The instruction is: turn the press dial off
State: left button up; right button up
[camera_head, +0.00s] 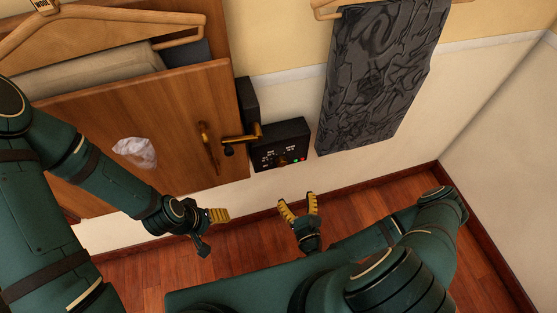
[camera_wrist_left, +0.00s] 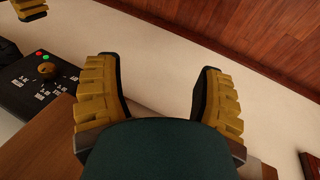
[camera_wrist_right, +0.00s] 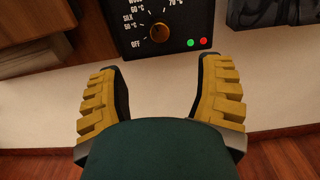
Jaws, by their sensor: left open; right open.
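The press control box (camera_head: 290,130) is black and fixed low on the wall, right of the wooden press. Its round dial (camera_wrist_right: 159,32) has an orange-brown knob, with OFF, SILK and temperature marks around it; I cannot tell its exact setting. A green and a red light sit beside the dial. My right gripper (camera_head: 296,200) is open and empty, below and in front of the box, its fingers pointing toward it but apart from it. My left gripper (camera_head: 216,232) is open and empty, below the press and left of the box. The dial also shows in the left wrist view (camera_wrist_left: 47,72).
The wooden press (camera_head: 150,130) with a brass handle (camera_head: 208,148) and a hanger (camera_head: 110,25) stands at the left. A brass-coloured lever (camera_head: 243,136) sits just left of the box. A dark patterned cloth (camera_head: 380,75) hangs to its right. The wall below the box is clear.

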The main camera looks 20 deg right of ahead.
aim_at(283, 164)
jog(key=w, duration=0.8)
jog(key=w+b, duration=0.1)
jog(key=w, duration=0.4)
jog(key=shift+a, duration=0.3)
grip_shut()
